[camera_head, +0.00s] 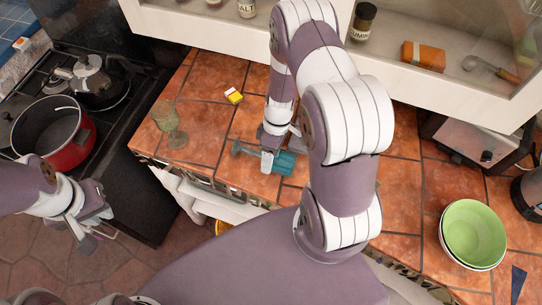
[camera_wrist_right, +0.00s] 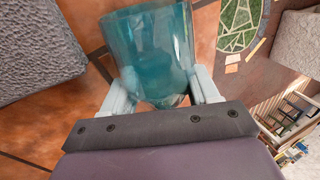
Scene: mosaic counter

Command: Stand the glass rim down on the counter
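A teal stemmed glass (camera_head: 285,163) is on its side at the counter's front, foot to the left and bowl to the right. In the right wrist view the teal glass (camera_wrist_right: 150,45) fills the space between the two fingers. My right gripper (camera_head: 268,158) appears shut on it near the lower bowl; it also shows in the right wrist view (camera_wrist_right: 163,100). I cannot tell whether the glass touches the counter (camera_head: 205,110). My left gripper (camera_head: 95,222) hangs over the floor before the stove, away from the glass; its finger opening is unclear.
A green-tinted goblet (camera_head: 170,124) stands upright left of the teal glass. A small yellow and white box (camera_head: 233,96) lies behind. Green bowls (camera_head: 474,234) sit at the right, near a toaster (camera_head: 475,142). A red pot (camera_head: 62,140) is on the stove.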

